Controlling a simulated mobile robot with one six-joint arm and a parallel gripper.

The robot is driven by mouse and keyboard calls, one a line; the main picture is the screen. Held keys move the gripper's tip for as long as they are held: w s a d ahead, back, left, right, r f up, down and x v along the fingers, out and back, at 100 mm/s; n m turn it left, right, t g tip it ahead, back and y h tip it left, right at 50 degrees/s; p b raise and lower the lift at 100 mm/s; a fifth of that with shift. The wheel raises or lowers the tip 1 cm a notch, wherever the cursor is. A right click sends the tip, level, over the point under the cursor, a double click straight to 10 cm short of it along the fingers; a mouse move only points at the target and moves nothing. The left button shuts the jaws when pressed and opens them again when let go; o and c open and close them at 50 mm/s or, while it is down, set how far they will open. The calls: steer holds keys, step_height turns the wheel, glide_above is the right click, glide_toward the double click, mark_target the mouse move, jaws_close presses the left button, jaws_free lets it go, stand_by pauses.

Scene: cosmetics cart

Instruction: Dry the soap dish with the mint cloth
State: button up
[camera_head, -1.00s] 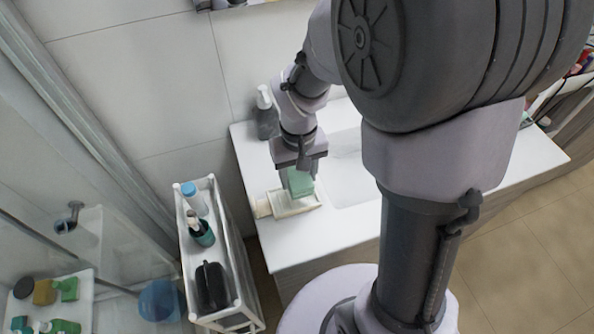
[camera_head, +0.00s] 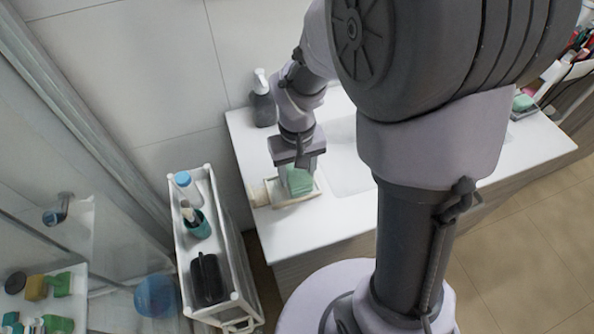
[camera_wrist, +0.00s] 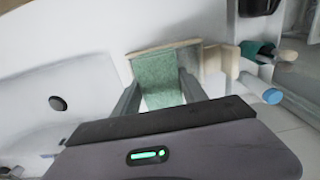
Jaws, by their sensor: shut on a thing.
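The mint cloth (camera_head: 299,181) is a green block-like pad, held between the fingers of my gripper (camera_head: 297,168). In the wrist view the cloth (camera_wrist: 158,76) fills the gap between the two grey fingers of my gripper (camera_wrist: 160,95). The soap dish (camera_head: 283,205) is a shallow cream tray on the white counter, directly under the cloth. Its pale rim (camera_wrist: 165,47) shows beyond the cloth in the wrist view. The cloth is over or in the dish; I cannot tell whether it touches the bottom.
A small beige block (camera_head: 258,197) sits by the dish's left end. A dark pump bottle (camera_head: 263,105) stands behind on the counter (camera_head: 330,215). The sink basin (camera_head: 350,165) is to the right. A white cart (camera_head: 240,285) with bottles stands to the left.

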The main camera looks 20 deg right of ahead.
steer(key=shift+f+b, duration=0.5)
steer(key=shift+f, duration=0.2)
steer(key=shift+r, duration=0.1)
